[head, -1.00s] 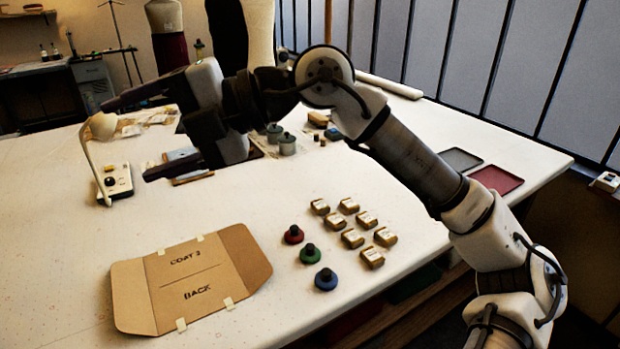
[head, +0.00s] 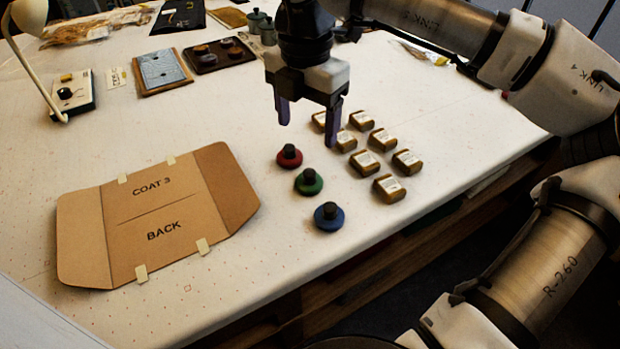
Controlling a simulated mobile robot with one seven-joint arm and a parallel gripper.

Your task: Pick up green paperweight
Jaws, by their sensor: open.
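The green paperweight (head: 308,183) is a round disc with a black knob on top. It sits on the white table between the red paperweight (head: 289,157) behind it and the blue paperweight (head: 328,217) in front. My gripper (head: 307,130) points down with two purple fingers spread apart and nothing between them. It is above the table, over the area just behind the paperweights. It touches none of them in this view.
Several tan labelled blocks (head: 365,162) stand just right of the paperweights. A cardboard folder (head: 157,213) marked "COAT 3 BACK" is taped down at left. A lamp (head: 72,95), a blue board (head: 162,72) and a dark tray (head: 219,56) are farther back. The table's front edge is close.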

